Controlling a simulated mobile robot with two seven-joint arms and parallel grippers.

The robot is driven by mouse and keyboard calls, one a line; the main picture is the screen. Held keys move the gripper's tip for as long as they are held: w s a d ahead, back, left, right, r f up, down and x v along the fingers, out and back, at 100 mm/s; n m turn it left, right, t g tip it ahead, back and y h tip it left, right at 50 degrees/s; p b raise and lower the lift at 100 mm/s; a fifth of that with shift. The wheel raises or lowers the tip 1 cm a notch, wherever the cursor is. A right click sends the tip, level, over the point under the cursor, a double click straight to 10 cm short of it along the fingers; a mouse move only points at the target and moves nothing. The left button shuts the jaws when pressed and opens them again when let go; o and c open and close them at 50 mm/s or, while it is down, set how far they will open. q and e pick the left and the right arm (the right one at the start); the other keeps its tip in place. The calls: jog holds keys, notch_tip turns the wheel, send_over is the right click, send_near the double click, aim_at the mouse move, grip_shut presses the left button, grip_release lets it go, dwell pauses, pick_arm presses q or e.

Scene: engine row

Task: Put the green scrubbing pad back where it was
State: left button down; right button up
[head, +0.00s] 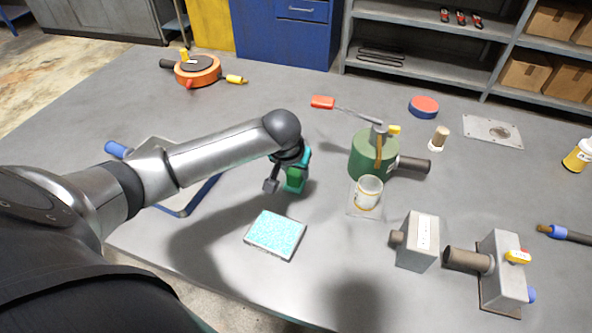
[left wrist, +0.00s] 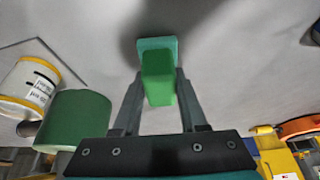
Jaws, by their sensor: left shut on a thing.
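The green scrubbing pad (head: 294,180) is in the jaws of my left gripper (head: 286,183), in the middle of the table in the head view. In the left wrist view, the pad (left wrist: 158,75) is a bright green block with a teal far end, between the two fingers (left wrist: 157,95). I cannot tell whether its far end touches the table. A shallow tray with a speckled light-blue surface (head: 275,234) lies just in front of the gripper. My right gripper is not in view.
A green cylinder (head: 368,158) and a white cup (head: 368,193) stand right of the gripper. Grey blocks with brown shafts (head: 418,241) stand at front right. A blue-framed tray (head: 184,210) lies under my left arm. An orange round part (head: 198,70) is at back left. The table behind the gripper is mostly clear.

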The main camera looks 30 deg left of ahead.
pick_arm(q)
jog(key=shift+c, duration=2.2)
grip_release()
jog(key=shift+f, duration=0.1)
jog(key=p+v, duration=0.3)
jog(key=v, duration=0.9)
